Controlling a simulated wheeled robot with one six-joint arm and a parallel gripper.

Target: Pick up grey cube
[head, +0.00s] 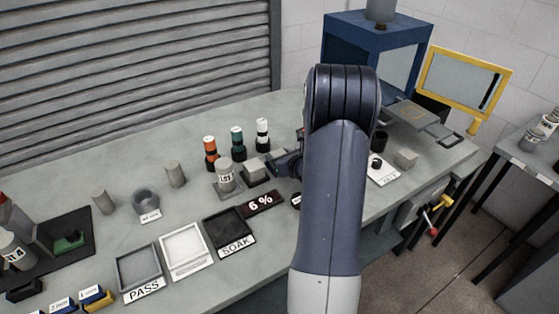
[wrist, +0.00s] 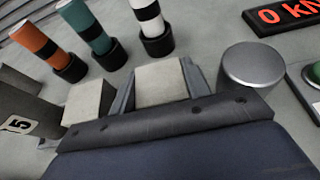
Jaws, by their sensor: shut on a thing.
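A grey cube (wrist: 161,82) with a pale top sits between the two fingers of my gripper (wrist: 158,74) in the wrist view. The fingers are shut on its sides. A second pale grey block (wrist: 88,102) stands just outside the left finger. In the head view my gripper (head: 282,164) is partly hidden by my arm and reaches left to a pale block (head: 254,170). I cannot tell there which of the two blocks this is, or whether the held cube is clear of the table.
Another light cube (head: 405,158) stands at the right.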

